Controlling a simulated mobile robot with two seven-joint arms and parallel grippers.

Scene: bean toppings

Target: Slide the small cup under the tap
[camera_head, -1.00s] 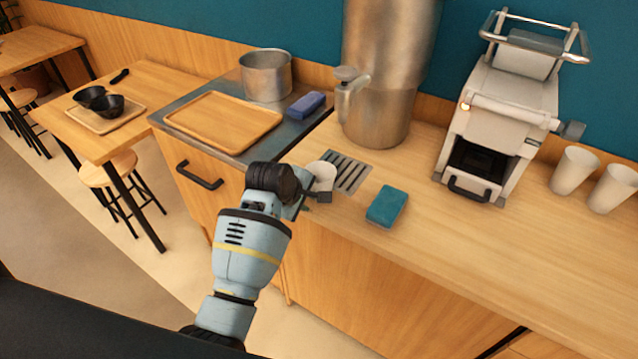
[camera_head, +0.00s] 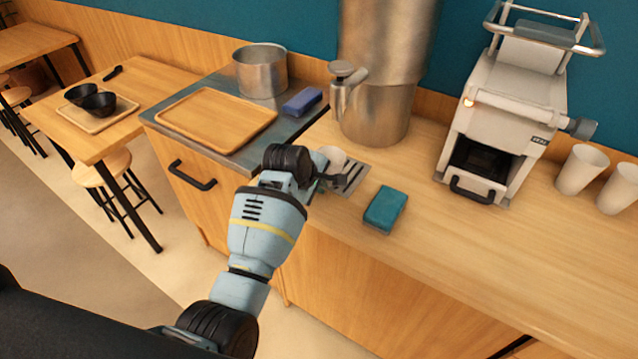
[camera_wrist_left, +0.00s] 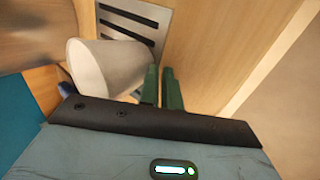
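The small white cup (camera_head: 332,156) stands at the far left part of the slotted drain grate (camera_head: 352,179), just below the tap (camera_head: 341,97) in the head view. The tap is on the front of the tall metal dispenser (camera_head: 376,115). My left gripper (camera_head: 325,179) is low at the near side of the cup and hides its lower part. In the left wrist view the cup (camera_wrist_left: 108,68) is beside the green fingers (camera_wrist_left: 161,88), not between them. The fingers are nearly together with only a thin gap. My right gripper is out of view.
A teal sponge (camera_head: 386,209) lies right of the grate. A blue block (camera_head: 302,102), a wooden tray (camera_head: 214,120) and a metal pot (camera_head: 262,72) are on the left. A white machine (camera_head: 502,125) and two white cups (camera_head: 582,169) stand right. The counter before the machine is clear.

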